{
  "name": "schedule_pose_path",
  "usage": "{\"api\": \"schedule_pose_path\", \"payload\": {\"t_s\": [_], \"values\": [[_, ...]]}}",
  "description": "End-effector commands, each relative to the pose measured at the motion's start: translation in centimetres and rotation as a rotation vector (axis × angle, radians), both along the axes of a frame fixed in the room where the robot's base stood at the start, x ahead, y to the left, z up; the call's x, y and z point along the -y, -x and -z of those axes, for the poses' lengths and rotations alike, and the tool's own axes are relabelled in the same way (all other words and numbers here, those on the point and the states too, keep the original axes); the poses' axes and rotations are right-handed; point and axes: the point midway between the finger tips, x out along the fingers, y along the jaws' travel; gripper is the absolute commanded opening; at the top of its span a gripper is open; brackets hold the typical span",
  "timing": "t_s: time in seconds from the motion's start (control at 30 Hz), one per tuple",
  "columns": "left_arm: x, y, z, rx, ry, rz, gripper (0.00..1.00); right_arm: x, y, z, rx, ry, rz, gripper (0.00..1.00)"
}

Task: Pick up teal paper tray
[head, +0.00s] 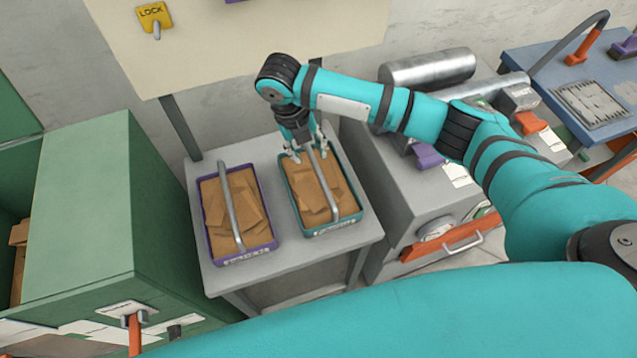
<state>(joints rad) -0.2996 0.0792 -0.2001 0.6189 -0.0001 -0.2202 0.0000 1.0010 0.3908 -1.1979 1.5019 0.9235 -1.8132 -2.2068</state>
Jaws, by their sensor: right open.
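The teal paper tray (346,224) is on the right half of a small grey table, filled with brown paper pieces. A grey bar handle (325,182) arches over its length. My right gripper (306,152) is open above the tray's far end, its fingers pointing down around or beside the far part of the handle; I cannot tell if they touch it. My left gripper is not in view.
A purple tray (207,235) with similar paper and handle stands left on the same grey table (290,258). A green cabinet (85,200) is at left. A grey machine (385,175) with an orange drawer front stands at right. A board with a yellow LOCK tag (153,16) hangs behind.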

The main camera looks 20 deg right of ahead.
Motion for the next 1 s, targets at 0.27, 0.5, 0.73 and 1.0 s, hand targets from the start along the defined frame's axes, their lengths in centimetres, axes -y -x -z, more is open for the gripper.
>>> {"api": "schedule_pose_path", "payload": {"t_s": [0.27,0.5,0.73,1.0], "values": [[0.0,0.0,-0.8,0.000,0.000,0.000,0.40,0.8,0.0,3.8,0.001,-0.001,0.001,0.42],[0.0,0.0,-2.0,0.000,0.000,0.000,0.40,1.6,0.2,5.7,-0.001,0.001,0.003,0.42],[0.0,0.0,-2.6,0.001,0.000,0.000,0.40,2.4,0.2,8.8,0.002,0.000,0.003,0.42],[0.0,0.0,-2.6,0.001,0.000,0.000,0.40,2.4,0.2,9.2,0.003,-0.001,0.001,0.42]]}}
